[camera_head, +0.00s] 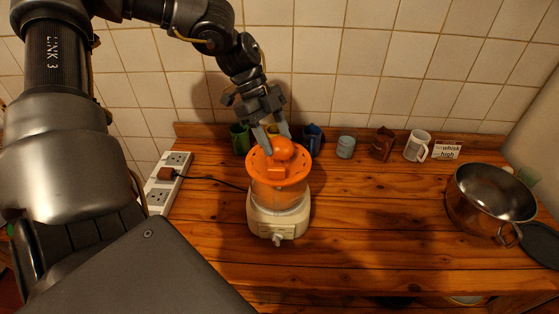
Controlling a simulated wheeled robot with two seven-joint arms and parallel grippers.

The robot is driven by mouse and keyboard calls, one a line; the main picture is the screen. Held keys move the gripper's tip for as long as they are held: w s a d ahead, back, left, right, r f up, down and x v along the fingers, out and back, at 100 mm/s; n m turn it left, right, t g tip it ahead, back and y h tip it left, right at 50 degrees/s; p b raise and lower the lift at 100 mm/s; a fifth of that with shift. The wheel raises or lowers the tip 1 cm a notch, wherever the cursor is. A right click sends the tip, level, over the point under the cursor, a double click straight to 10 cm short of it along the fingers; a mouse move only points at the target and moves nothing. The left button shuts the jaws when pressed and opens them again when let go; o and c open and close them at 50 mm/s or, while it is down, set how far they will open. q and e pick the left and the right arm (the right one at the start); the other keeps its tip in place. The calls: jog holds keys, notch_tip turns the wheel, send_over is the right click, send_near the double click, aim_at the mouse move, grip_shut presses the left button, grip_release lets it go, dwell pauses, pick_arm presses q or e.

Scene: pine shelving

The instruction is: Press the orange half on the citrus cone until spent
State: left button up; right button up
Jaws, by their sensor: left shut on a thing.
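The citrus press (277,208) stands on the wooden worktop, with a cream base, a clear-looking middle and an orange perforated top (298,177). The orange half (283,148) is at the top of the press, over the middle where the cone would be; the cone itself is hidden or cannot be told apart. My left gripper (270,134) comes down from above and is shut on the orange half. I cannot tell whether the orange touches the cone. My right gripper is not in view.
A white power strip (167,180) with a plugged-in cord lies left of the press. Mugs, including a white one (417,145), and a sign (447,151) stand along the tiled back wall. A steel pot (490,201) is at the right. The worktop between press and pot is clear.

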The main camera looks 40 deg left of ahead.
pick_arm(q)
jog(key=shift+r+p, duration=1.1)
jog(key=shift+r, duration=1.25)
